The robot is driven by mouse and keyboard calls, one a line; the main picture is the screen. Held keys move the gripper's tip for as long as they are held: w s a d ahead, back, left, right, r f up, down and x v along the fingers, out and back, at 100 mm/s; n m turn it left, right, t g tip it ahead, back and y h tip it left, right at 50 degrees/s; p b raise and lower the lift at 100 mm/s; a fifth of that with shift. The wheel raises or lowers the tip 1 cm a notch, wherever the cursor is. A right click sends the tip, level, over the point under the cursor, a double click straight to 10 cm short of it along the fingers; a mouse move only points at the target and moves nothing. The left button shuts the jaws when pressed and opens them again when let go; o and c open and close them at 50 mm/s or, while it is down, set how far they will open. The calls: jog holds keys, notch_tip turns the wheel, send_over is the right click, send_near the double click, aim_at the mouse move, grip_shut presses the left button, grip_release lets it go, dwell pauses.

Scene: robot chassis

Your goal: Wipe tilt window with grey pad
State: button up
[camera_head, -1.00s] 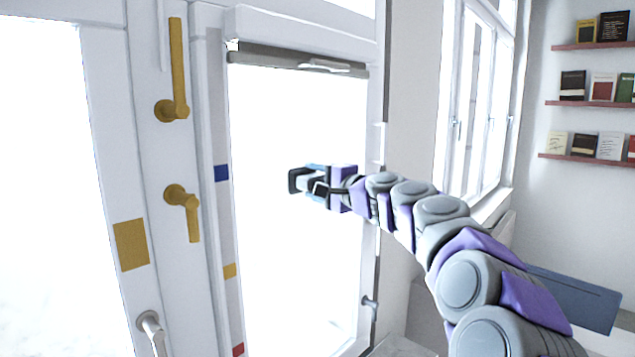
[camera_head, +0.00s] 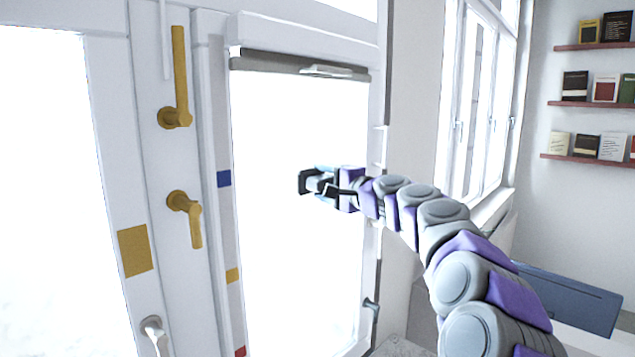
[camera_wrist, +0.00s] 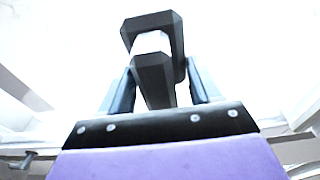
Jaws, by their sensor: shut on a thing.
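The tilt window (camera_head: 295,240) stands in the middle of the head view, with bright white glass and a grey bar along its top. My gripper (camera_head: 318,183) is in front of the glass, right of the glass middle. It is shut on a dark pad (camera_head: 304,182) with a black handle.
Left of the window is a white frame with gold handles (camera_head: 195,218) and coloured patches. A silver handle (camera_head: 371,305) is at the window's lower right edge. Another window (camera_head: 478,110) and bookshelves (camera_head: 590,103) stand at the right. A blue-grey panel (camera_head: 570,298) is at lower right.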

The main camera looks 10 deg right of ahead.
aim_at(323, 187)
jog(key=shift+w+d+f, duration=0.1)
jog(key=shift+w+d, duration=0.2)
jog(key=shift+d, duration=0.05)
jog(key=shift+w+d+r+p, duration=0.2)
jog(key=shift+w+d+p, duration=0.05)
jog(key=shift+d+p, duration=0.15)
jog(key=shift+w+d+f+p, duration=0.1)
jog(key=shift+w+d+p, duration=0.75)
jog(key=shift+w+d, duration=0.25)
jog(key=shift+s, duration=0.15)
jog(key=shift+s+a+b, duration=0.6)
jog(key=shift+s+a, duration=0.2)
jog(key=shift+a, duration=0.25)
jog(key=shift+s+a+b, duration=0.55)
jog(key=shift+s+a, duration=0.2)
jog(key=shift+a, duration=0.35)
jog(key=shift+s+a+b, duration=0.6)
jog(key=shift+s+a, duration=0.2)
jog(key=shift+a, duration=0.25)
jog(key=shift+d, duration=0.1)
